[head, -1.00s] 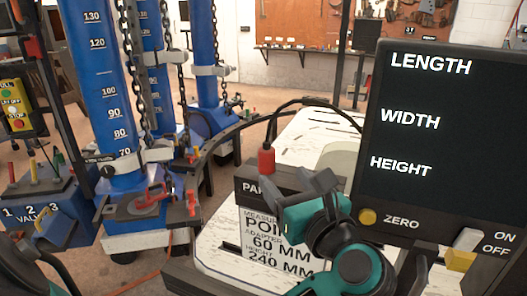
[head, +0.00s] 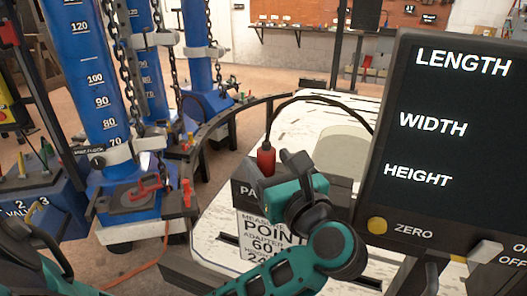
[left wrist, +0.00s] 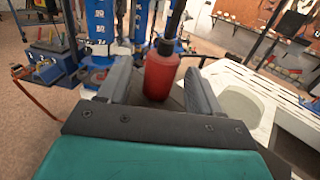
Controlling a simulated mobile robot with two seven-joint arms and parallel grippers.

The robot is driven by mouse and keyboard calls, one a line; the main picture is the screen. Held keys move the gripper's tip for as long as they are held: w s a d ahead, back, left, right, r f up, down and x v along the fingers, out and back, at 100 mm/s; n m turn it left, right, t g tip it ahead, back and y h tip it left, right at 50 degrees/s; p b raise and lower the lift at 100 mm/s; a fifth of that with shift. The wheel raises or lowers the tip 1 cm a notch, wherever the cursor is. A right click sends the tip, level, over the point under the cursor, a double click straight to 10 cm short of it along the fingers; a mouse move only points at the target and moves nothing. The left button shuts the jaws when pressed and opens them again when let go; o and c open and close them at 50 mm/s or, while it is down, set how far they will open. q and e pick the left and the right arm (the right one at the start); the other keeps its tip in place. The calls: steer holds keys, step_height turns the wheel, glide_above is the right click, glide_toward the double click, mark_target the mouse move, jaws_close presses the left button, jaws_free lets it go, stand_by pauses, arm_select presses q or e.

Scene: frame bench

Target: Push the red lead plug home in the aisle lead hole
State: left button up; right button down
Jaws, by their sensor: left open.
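In the left wrist view the red plug (left wrist: 161,76) shows between the two spread fingers of the open left gripper (left wrist: 156,88), with space on both sides. My right gripper is out of view.
A large display panel (head: 445,135) with LENGTH, WIDTH and HEIGHT stands close on the right. A white slotted bench (head: 215,235) lies under the box. Blue scaled columns (head: 90,85) with chains and a valve block (head: 45,205) stand left.

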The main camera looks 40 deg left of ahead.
arm_select(q)
steer(key=shift+w+a, duration=0.1)
steer(key=shift+a, duration=0.05)
steer(key=shift+c, duration=0.6)
steer(key=c, duration=1)
